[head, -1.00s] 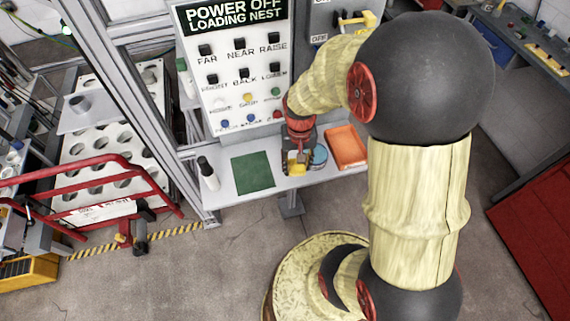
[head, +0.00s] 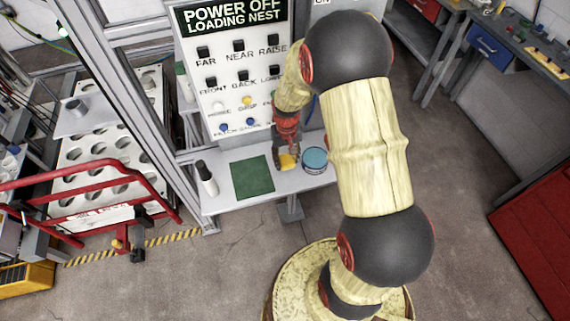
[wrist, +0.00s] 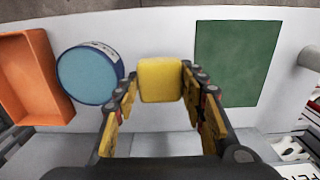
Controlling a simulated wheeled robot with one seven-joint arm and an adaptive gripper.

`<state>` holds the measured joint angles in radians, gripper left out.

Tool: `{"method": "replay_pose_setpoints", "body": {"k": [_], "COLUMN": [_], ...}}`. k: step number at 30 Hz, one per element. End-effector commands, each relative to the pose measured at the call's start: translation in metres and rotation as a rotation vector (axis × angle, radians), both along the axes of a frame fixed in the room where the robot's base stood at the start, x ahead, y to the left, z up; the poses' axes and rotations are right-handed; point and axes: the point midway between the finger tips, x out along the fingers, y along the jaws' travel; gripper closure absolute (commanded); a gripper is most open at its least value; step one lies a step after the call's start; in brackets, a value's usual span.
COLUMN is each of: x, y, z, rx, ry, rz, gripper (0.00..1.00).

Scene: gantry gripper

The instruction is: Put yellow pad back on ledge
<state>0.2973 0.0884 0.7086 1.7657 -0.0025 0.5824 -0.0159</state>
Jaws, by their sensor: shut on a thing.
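The yellow pad (wrist: 160,80) is a small rounded block between my gripper's fingertips in the wrist view. It also shows in the head view (head: 288,161), at the lower end of my arm. My gripper (wrist: 159,88) is shut on the pad, a finger on each side. The white ledge (wrist: 158,24) lies beyond the pad in the wrist view, and its surface shows in the head view (head: 226,201). The pad is over the ledge, between the green mat and the blue-topped tin; whether it touches the ledge I cannot tell.
A green mat (head: 253,177) lies left of the pad in the head view. A blue-topped round tin (head: 314,158) stands close to its right. An orange tray (wrist: 36,78) is past the tin. A white bottle (head: 206,178) stands at the ledge's left end. A button panel (head: 235,100) rises behind.

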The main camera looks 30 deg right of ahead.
Motion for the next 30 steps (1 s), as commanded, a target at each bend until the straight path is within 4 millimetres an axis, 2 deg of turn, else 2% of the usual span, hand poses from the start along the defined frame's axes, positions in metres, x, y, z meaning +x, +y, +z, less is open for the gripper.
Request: {"method": "replay_pose_setpoints", "body": {"k": [3, 10, 16, 28, 29, 30], "x": [0.009, 0.018, 0.018, 0.018, 0.018, 0.018], "y": [-0.002, -0.005, -0.005, -0.005, -0.005, -0.005], "z": [-0.012, -0.023, -0.050, -0.056, -0.056, -0.055], "rx": [0.000, 0.000, 0.000, 0.000, 0.000, 0.000], "ry": [0.001, 0.001, 0.001, 0.000, 0.000, 0.000], "rz": [0.000, 0.000, 0.000, -0.001, -0.001, -0.001], "gripper": [0.83, 0.83, 0.83, 0.83, 0.59, 0.56]}}
